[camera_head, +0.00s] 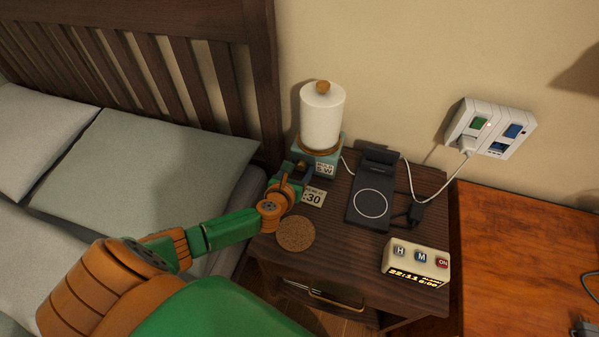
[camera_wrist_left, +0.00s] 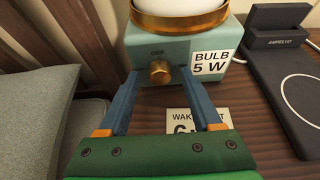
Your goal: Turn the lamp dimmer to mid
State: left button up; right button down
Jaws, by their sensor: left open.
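The lamp (camera_head: 321,118) has a white cylindrical shade with a wooden knob on top and a teal base (camera_head: 327,166). It stands upright at the back left of the nightstand. My left gripper (camera_head: 298,172) is in front of the base. Its two blue fingers (camera_wrist_left: 158,76) are open, with tips on either side of the knob and gaps showing. The knob's setting cannot be told. My right gripper is out of view.
On the nightstand (camera_head: 338,231) are a small card (camera_head: 313,198), a cork coaster (camera_head: 294,233), a black charging stand (camera_head: 372,196) and a clock (camera_head: 416,262). A white wall outlet (camera_head: 490,128) has a cable plugged in. The bed (camera_head: 160,165) is at left and an orange-brown wooden surface (camera_head: 520,250) at right.

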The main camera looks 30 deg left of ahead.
pick_arm(q)
jog(key=shift+c, duration=0.3)
grip_shut()
jog(key=shift+d+r+y+p, duration=0.15)
jog(key=shift+y+p, duration=0.15)
jog(key=shift+p, duration=0.4)
jog(key=shift+m+y+p, duration=0.3)
jog(key=shift+m+p, duration=0.1)
jog(key=shift+m, duration=0.3)
jog(key=shift+f+m+y, duration=0.2)
jog(key=shift+m+y, duration=0.4)
jog(key=shift+m, duration=0.1)
jog(key=shift+d+m+y, duration=0.1)
jog(key=shift+m+y, duration=0.3)
jog(key=shift+m, duration=0.4)
